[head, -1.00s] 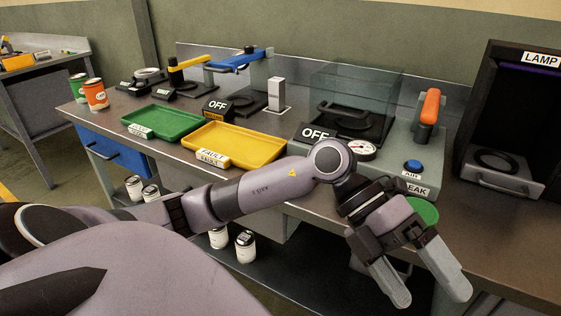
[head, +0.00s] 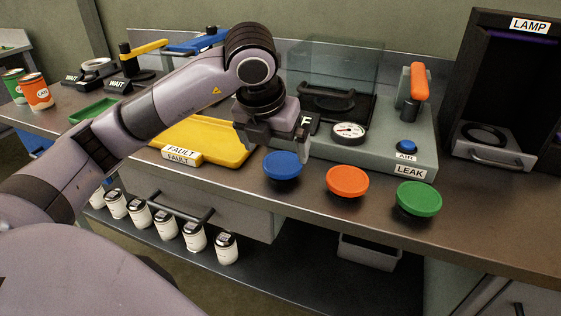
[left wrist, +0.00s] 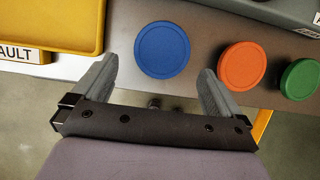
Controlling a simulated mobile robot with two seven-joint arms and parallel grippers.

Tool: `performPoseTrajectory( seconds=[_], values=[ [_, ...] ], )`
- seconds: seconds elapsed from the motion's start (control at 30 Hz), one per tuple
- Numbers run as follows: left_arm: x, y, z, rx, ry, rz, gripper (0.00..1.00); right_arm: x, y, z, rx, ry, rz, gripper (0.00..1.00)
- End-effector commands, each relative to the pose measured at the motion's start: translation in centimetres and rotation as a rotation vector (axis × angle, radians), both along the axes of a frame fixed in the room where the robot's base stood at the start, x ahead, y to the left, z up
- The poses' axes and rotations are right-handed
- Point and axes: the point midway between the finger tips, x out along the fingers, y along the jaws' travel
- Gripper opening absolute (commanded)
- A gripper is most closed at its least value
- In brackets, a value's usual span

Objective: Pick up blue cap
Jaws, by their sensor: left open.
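The blue cap (head: 283,166) is a round disc near the front edge of the bench, left of an orange cap (head: 347,182) and a green cap (head: 418,198). In the left wrist view the blue cap (left wrist: 162,50) lies just beyond and between the fingertips, with the orange cap (left wrist: 242,69) and green cap (left wrist: 300,79) to its right. My left gripper (head: 272,146) is open and empty, pointing down close behind and above the blue cap. In the left wrist view the open fingers (left wrist: 158,74) show clear space between them. My right gripper is in neither view.
A yellow FAULT tray (head: 231,150) lies left of the caps. Behind them stand a grey LEAK unit (head: 385,165) with a gauge and a clear cover (head: 335,65). A dark LAMP box (head: 505,100) is at right. The bench front right of the caps is clear.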

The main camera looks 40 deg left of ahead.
Motion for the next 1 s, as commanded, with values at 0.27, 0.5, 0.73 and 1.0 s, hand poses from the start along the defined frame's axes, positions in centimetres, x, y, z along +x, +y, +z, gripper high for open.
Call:
performPoseTrajectory(
  seconds=[0.27, 0.5, 0.73, 1.0],
  values=[
    [1.8, 0.2, -3.5, -0.001, 0.003, -0.001, 1.00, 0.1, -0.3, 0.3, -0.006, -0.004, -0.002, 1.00],
    [2.0, 0.2, -3.9, -0.002, 0.001, -0.002, 1.00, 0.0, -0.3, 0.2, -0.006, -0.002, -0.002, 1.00],
    [2.0, 0.2, -3.9, -0.003, 0.000, -0.002, 0.59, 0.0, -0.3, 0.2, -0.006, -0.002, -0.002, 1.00],
    [2.0, 0.2, -3.8, -0.003, 0.000, -0.002, 0.59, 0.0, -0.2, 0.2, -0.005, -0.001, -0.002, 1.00]
  ],
)
